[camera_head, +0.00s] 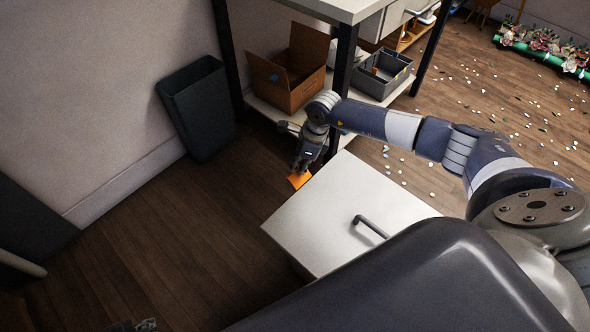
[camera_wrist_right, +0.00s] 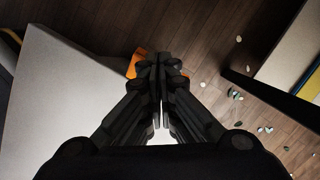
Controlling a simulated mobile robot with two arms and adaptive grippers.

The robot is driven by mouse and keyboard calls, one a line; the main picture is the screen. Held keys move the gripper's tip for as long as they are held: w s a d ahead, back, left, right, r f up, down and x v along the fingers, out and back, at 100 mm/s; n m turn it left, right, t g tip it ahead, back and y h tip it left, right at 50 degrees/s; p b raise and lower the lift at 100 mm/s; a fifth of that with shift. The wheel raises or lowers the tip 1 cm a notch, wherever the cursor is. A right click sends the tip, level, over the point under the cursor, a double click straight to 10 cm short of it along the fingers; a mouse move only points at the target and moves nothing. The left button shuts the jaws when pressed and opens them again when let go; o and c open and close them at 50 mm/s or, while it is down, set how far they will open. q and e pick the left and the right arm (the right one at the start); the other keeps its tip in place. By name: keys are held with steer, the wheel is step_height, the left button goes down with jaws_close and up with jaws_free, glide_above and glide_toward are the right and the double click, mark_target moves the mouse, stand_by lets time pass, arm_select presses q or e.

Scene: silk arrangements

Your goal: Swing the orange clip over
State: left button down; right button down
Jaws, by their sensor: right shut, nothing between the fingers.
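The orange clip (camera_head: 298,180) is a small flat orange piece beside the far edge of a white cabinet (camera_head: 335,215) with a dark handle. My right gripper (camera_head: 300,168) points down just above the clip. In the right wrist view, the gripper's fingers (camera_wrist_right: 160,62) are together and empty. Orange (camera_wrist_right: 137,62) shows just left of them and is partly hidden by them; I cannot tell whether they touch it. A small dark part at the bottom edge of the head view may be my left gripper (camera_head: 135,325); its fingers cannot be made out.
A cardboard box (camera_head: 285,80) and a grey divided bin (camera_head: 383,72) stand on a low shelf behind the gripper. A dark waste bin (camera_head: 198,108) stands by the wall. Wood floor at left is clear. Pale bits (camera_head: 500,95) litter the floor at right.

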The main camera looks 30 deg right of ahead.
steer(key=shift+w+f+b, duration=0.1)
steer(key=shift+f+b, duration=0.15)
steer(key=shift+b, duration=0.05)
steer(key=shift+w+a+f+b, duration=0.1)
steer(key=shift+w+f+b, duration=0.1)
steer(key=shift+f+b, duration=0.2)
arm_select(q)
steer(key=w+d+r+t, duration=0.2)
steer(key=w+t, duration=0.1)
steer(key=w, duration=0.3)
steer(key=shift+w+d+r+t+h, duration=0.15)
steer(key=shift+w+t+h, duration=0.15)
steer(key=shift+w+h, duration=0.1)
stand_by(0.5)
arm_select(e)
steer(key=shift+w+f+b, duration=0.1)
steer(key=shift+f+b, duration=0.35)
steer(key=shift+f, duration=0.2)
arm_select(q)
steer(key=w+d+r+t+h, duration=0.1)
steer(key=w+d+r+t, duration=0.1)
steer(key=w+r+t, duration=0.1)
steer(key=shift+w+r, duration=0.55)
steer(key=shift+w, duration=0.45)
arm_select(e)
steer(key=shift+a, duration=0.1)
arm_select(q)
steer(key=shift+b, duration=0.3)
arm_select(e)
steer(key=shift+f, duration=0.15)
